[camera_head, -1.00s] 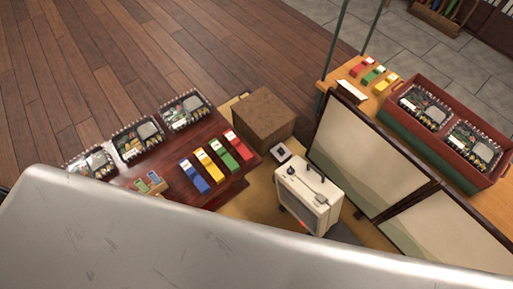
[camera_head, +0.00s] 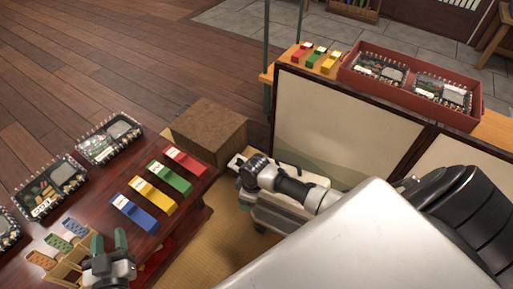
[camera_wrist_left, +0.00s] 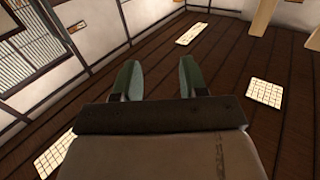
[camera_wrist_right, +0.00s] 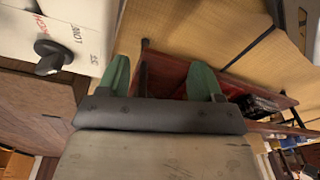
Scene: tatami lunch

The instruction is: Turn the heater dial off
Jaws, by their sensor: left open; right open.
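The heater is a white box in front of the folding screen; in the head view part of its body (camera_head: 272,214) shows below my right arm, which hides much of its top. In the right wrist view the heater's white panel (camera_wrist_right: 82,22) fills the upper left. Its black dial (camera_wrist_right: 50,57) sticks out there beside printed lettering. My right gripper (camera_wrist_right: 160,68) is open and empty, with the dial to the left of its fingers and not between them. My left gripper (camera_head: 109,238) is open and empty, fingers up, near the low table's front edge.
The low dark table (camera_head: 130,172) bears bento boxes (camera_head: 110,142) and several coloured boxes (camera_head: 153,194). A red crate (camera_head: 410,95) stands beyond the screen.

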